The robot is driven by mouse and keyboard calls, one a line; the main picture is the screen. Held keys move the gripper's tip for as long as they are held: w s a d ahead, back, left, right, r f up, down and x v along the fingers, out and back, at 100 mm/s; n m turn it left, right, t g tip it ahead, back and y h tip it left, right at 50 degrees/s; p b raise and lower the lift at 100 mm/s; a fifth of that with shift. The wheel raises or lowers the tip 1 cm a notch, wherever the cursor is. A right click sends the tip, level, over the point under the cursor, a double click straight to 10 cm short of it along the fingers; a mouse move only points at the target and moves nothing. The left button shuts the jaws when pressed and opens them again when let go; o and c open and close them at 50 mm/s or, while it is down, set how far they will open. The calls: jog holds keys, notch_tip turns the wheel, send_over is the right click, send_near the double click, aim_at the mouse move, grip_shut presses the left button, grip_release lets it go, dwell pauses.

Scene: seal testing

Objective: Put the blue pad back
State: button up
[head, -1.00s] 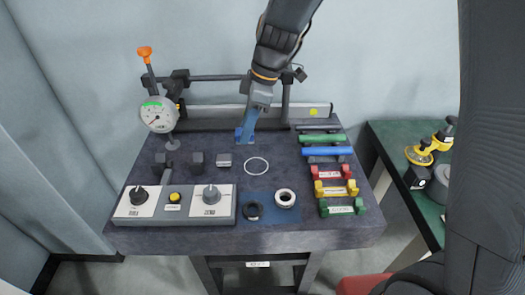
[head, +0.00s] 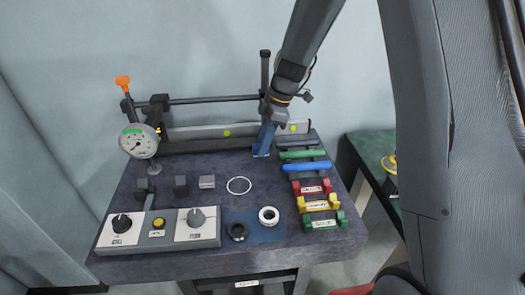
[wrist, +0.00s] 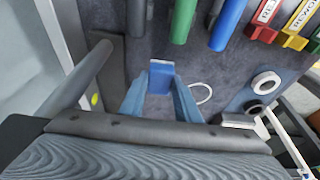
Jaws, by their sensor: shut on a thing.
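My gripper (head: 264,143) is over the back of the dark table (head: 210,225), just left of the colored bars. Its light blue fingers also show in the wrist view (wrist: 160,95). They are shut on a small darker blue pad (wrist: 161,70), which sits between the fingertips. In the head view the pad is hard to tell from the blue fingers. Its lower end looks close to the tabletop; I cannot tell whether it touches.
Black, green (head: 302,154) and blue (head: 306,167) bars lie close to the right. Labelled red, yellow and green holders (head: 322,223) stand in front. A gauge (head: 139,141) stands left. A white ring (head: 239,185) and a blue mat (head: 265,233) lie in front. A rail runs behind.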

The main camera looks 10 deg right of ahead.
jog(key=shift+f+p, duration=0.4)
jog(key=shift+f, duration=1.3)
jog(key=shift+f, duration=0.15)
jog(key=o, duration=0.9)
jog(key=shift+o, duration=0.2)
jog(key=shift+r, duration=0.2)
jog(key=b+v, duration=0.3)
jog(key=v, duration=0.8)
jog(key=s+d+f+m+h, duration=0.1)
jog(key=s+d+f+m, duration=0.1)
jog(key=s+m, duration=0.4)
jog(key=s+d+f+m+h, duration=0.1)
jog(key=s+d+f+m, duration=0.1)
jog(key=s+m, duration=0.4)
jog(key=s+d+f+m+h, duration=0.1)
jog(key=s+d+f+m, duration=0.1)
jog(key=s+m, duration=0.4)
jog(key=shift+s+d+f+t, duration=0.15)
jog(key=shift+s+d, duration=0.15)
jog(key=shift+s, duration=0.4)
jog(key=shift+s+d+t, duration=0.1)
jog(key=shift+s+d, duration=0.15)
jog(key=shift+s, duration=0.4)
jog(key=shift+s+d+f+t, duration=0.15)
jog(key=shift+s+d, duration=0.15)
jog(key=shift+s, duration=0.4)
